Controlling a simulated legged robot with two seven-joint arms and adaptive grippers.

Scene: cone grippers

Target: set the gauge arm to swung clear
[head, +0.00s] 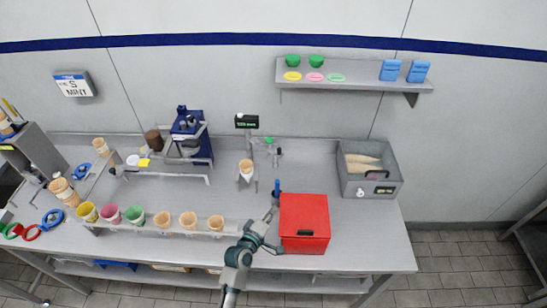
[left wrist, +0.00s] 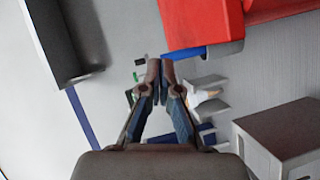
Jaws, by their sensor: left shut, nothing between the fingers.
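The gauge stand (head: 246,185) is at the middle back of the bench, with a cone (head: 246,166) in its holder and a dark display (head: 246,121) above. A thin grey post with a green top (head: 269,140) and a dark-tipped side piece (head: 278,151) stands just right of it; this may be the gauge arm, but its setting is too small to tell. My left gripper (head: 274,205) is shut and empty, in front of the gauge and beside the red box. Its closed fingertips (left wrist: 160,68) show in the left wrist view. My right gripper is not in view.
A red box (head: 304,222) stands right of my gripper, with a blue upright piece (head: 277,187) at its left. A rack of cones and coloured cups (head: 160,228) lies to the left. A grey bin (head: 368,168) stands at right. Bench between bin and red box is clear.

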